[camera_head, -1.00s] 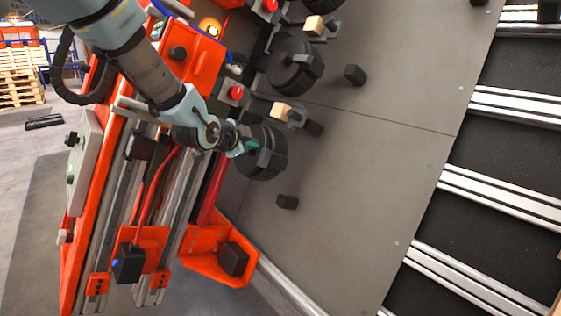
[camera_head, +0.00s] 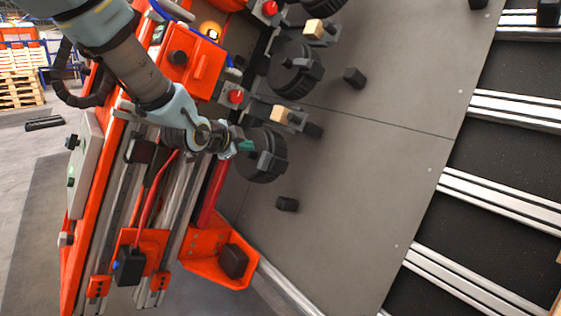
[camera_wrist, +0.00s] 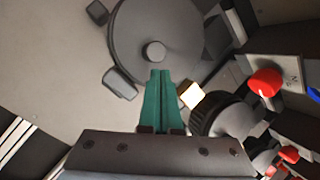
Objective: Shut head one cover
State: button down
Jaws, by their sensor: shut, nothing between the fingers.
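A dark round disc (camera_head: 265,166), which looks like a head cover, is at the lower end of a row of similar discs on the orange machine. No label tells me which is head one. My gripper (camera_head: 247,146) is at this disc, partly in front of it. In the wrist view, my gripper's green fingers (camera_wrist: 160,73) are together and empty. Their tips overlap the lower part of a large dark disc (camera_wrist: 185,30), just below its round knob (camera_wrist: 153,51). I cannot tell whether they touch it, or whether the cover is open or shut.
A second dark disc (camera_head: 290,72), wooden blocks (camera_head: 281,112) and red buttons (camera_head: 235,96) line the machine above. Small black blocks (camera_head: 287,202) stand off the grey panel (camera_head: 370,180). An orange bracket (camera_head: 215,270) sticks out below. The grey panel to the right is mostly bare.

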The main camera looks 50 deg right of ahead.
jog(key=a+r+p, duration=0.3)
jog(key=a, duration=0.3)
jog(key=shift+w+a+r, duration=0.2)
jog(key=shift+w+r, duration=0.05)
jog(key=shift+w, duration=0.15)
dwell(0.7)
dwell(0.5)
